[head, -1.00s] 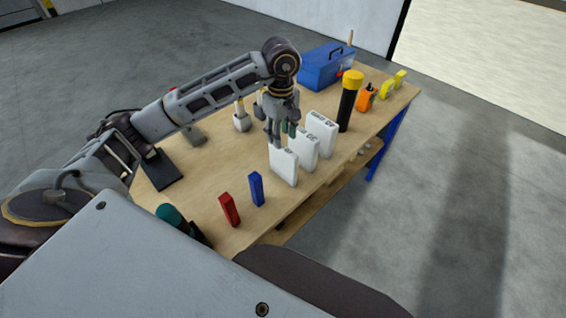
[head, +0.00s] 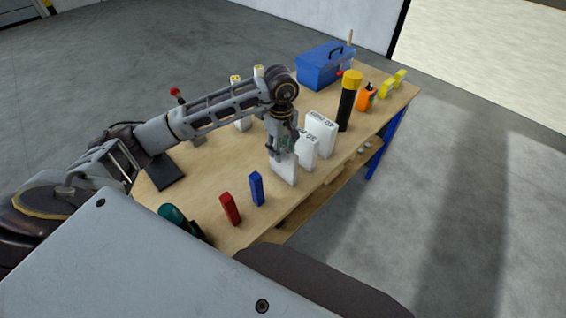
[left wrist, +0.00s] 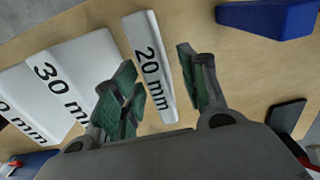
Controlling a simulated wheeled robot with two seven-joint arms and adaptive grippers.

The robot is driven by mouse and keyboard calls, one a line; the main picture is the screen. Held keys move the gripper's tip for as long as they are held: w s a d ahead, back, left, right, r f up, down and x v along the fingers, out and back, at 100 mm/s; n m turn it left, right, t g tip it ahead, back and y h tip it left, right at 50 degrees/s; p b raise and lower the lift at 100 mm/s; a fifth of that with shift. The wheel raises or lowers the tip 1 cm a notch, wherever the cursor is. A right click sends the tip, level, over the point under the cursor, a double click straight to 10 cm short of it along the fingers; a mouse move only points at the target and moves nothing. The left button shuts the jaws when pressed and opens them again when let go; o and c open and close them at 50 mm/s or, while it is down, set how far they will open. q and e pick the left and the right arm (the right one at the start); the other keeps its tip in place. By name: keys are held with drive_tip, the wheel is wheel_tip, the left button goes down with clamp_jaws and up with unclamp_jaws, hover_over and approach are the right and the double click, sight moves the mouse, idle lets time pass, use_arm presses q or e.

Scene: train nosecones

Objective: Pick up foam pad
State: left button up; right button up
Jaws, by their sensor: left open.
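Three white, slab-like foam pads stand upright in a row on the table. The front pad (head: 285,173) is partly hidden by my left gripper (head: 283,148). The 30 mm pad (head: 309,153) and a third pad (head: 322,135) stand behind it. In the left wrist view the 20 mm pad (left wrist: 150,65) lies between the open fingers of the left gripper (left wrist: 157,58), with a gap visible on the right side. The 30 mm pad (left wrist: 75,80) is just left of the left finger. My right gripper is not in view.
The wooden table (head: 215,170) also holds a blue block (head: 257,188), a red block (head: 230,208), a black-and-yellow cylinder (head: 348,100), a blue toolbox (head: 326,66), and an orange bottle (head: 367,97). The pads stand near the table's right edge.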

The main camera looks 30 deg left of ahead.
sight(283, 159)
use_arm(q)
drive_tip(key=shift+d+f+p, duration=0.25)
drive_tip(key=shift+f+p, duration=0.35)
drive_tip(key=shift+f, duration=0.65)
drive_tip(key=shift+w+f, duration=0.1)
drive_tip(key=shift+f, duration=1.25)
drive_tip(key=shift+c, duration=0.3)
clamp_jaws()
